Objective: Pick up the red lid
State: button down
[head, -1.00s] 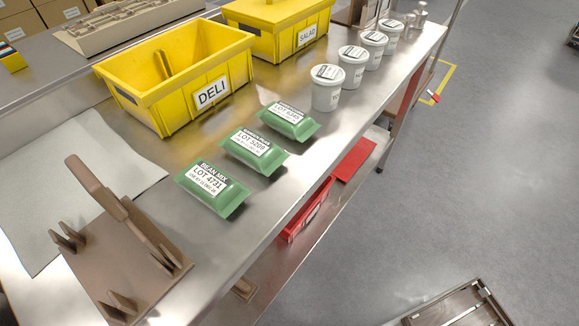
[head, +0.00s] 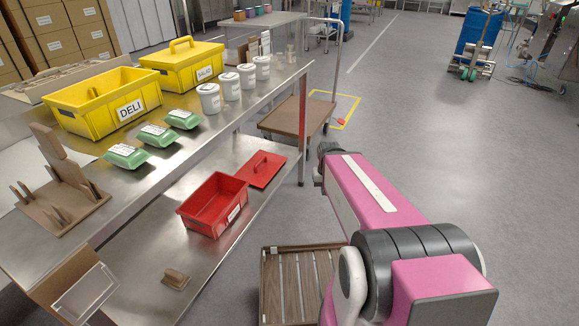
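The red lid (head: 261,170) lies flat on the lower shelf of the steel table, with a raised handle on top. It is just behind and to the right of an open, empty-looking red bin (head: 213,204) with a white label. My pink arm reaches forward over the floor to the right of the table. A dark part at its far end, seemingly my gripper (head: 327,150), is mostly hidden behind the pink link. It is right of the lid, apart from it. Its fingers cannot be made out.
The upper shelf (head: 190,140) overhangs the lower shelf. It carries yellow bins, green packs and white tubs. A brown cart (head: 296,117) is behind, and a slatted crate (head: 300,280) is on the floor in front.

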aim_at(262, 165)
jog(key=u, duration=0.5)
jog(key=i+l, duration=0.75)
